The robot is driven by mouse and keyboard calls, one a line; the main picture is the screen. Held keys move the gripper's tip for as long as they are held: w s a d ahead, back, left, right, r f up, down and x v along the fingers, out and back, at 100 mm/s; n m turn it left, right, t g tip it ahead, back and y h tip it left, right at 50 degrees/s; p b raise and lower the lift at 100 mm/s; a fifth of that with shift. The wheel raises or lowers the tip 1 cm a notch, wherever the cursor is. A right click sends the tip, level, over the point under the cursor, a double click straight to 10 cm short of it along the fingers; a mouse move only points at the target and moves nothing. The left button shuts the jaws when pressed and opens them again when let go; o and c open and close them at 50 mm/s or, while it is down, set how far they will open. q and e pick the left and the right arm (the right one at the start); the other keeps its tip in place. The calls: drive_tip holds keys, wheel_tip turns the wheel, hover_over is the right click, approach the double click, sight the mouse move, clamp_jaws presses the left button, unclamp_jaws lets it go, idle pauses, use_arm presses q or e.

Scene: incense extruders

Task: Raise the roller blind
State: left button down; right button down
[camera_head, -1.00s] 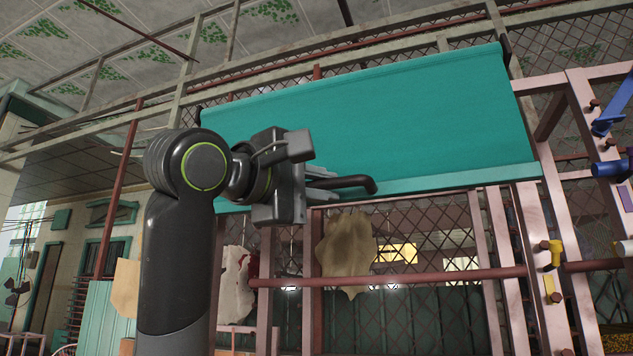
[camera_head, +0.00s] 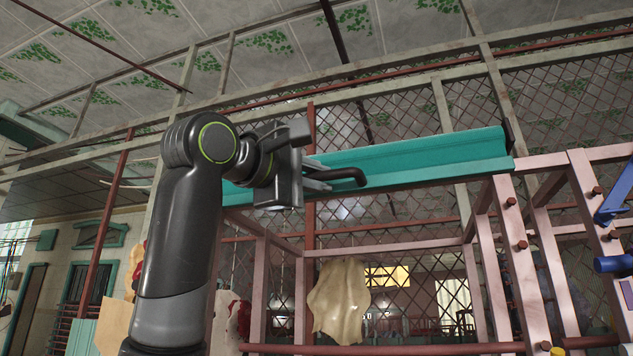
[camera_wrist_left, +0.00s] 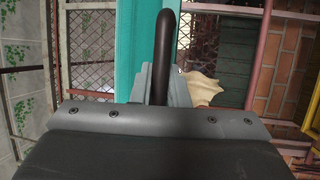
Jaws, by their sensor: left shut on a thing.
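The teal roller blind (camera_head: 430,155) shows as a short strip across the upper part of the frame in the head view, with mesh visible below it. A dark curved handle (camera_head: 352,177) sticks out at its lower edge. My left gripper (camera_head: 322,178) is shut on this handle, in front of the blind. In the left wrist view the handle (camera_wrist_left: 164,40) rises between the gripper's fingers, beside the teal blind (camera_wrist_left: 135,45). My arm hides part of the blind's left end. My right gripper is not in view.
Pinkish posts (camera_head: 505,255) and mesh panels stand below and behind the blind. A pale hanging hide (camera_head: 341,300) is under my gripper. Blue fittings (camera_head: 615,205) are at the right edge. The tiled ceiling (camera_head: 265,40) lies above.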

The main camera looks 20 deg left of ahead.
use_arm(q)
drive_tip(key=c, duration=1.4)
unclamp_jaws()
drive_tip(key=b+v, duration=0.8)
drive_tip(key=v, duration=0.9)
drive_tip(key=shift+s, duration=0.25)
drive_tip(key=shift+a, duration=0.15)
